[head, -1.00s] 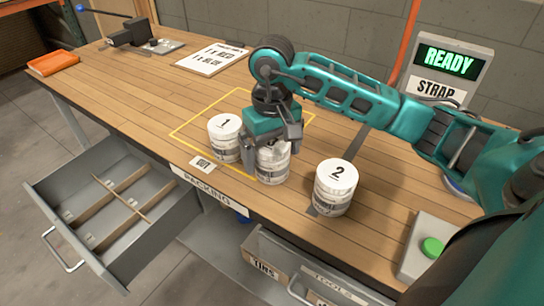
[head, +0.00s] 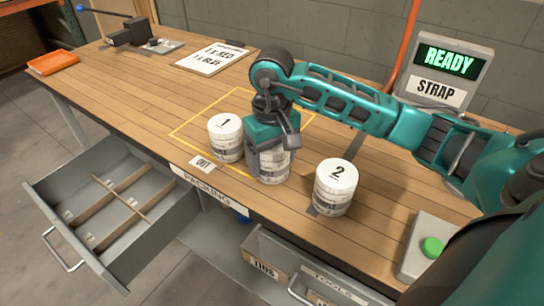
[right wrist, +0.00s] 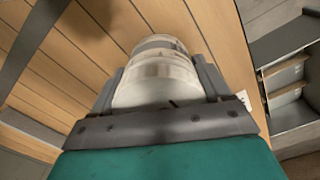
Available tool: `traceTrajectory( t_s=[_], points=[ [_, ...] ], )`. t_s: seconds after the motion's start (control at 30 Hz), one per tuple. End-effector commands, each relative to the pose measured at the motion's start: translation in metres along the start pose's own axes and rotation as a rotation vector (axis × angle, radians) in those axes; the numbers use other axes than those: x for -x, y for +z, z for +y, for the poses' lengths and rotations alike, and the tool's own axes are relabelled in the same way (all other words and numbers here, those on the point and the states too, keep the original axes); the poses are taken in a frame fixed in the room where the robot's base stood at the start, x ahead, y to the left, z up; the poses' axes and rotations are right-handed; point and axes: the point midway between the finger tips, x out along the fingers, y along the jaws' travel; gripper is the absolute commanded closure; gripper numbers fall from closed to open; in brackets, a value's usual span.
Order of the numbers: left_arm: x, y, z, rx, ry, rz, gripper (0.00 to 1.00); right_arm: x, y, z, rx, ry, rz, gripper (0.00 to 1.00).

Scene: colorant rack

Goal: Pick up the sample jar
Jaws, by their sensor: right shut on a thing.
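Three white jars with printed labels stand on the wooden bench. One is marked 1 (head: 225,137), and one marked 2 (head: 335,187) stands to the right. The middle jar (head: 274,168) is under my right gripper (head: 270,153), which is shut on it from above and hides its lid. In the right wrist view the held jar (right wrist: 160,75) sits between the two fingers (right wrist: 160,95). I cannot tell whether it touches the bench. Which jar is the sample jar cannot be read here. My left gripper is not in view.
A yellow outline (head: 190,122) is marked on the bench (head: 130,95). An open drawer with dividers (head: 115,215) juts out at left front. A READY screen (head: 447,61), a green button (head: 432,247) and an orange tray (head: 53,64) stand around.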

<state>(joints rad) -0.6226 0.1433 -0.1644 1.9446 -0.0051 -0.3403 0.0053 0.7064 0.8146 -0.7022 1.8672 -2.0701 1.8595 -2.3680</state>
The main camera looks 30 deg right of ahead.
Motion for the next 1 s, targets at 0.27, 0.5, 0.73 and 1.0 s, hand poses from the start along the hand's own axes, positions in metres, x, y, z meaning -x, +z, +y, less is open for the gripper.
traceTrajectory(
  t_s=[0.27, 0.5, 0.73, 1.0],
  points=[
    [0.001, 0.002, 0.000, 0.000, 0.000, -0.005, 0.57, 0.001, 0.000, 0.000, 0.000, 0.000, 0.002, 0.61],
    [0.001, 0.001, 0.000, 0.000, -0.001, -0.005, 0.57, 0.016, -0.001, 0.000, -0.001, -0.001, 0.005, 0.61],
    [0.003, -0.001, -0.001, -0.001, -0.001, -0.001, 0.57, 0.062, -0.002, 0.000, 0.000, 0.000, 0.009, 0.61],
    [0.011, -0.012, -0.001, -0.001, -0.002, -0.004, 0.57, 0.137, -0.002, 0.001, -0.002, 0.002, 0.009, 0.61]
  ],
)
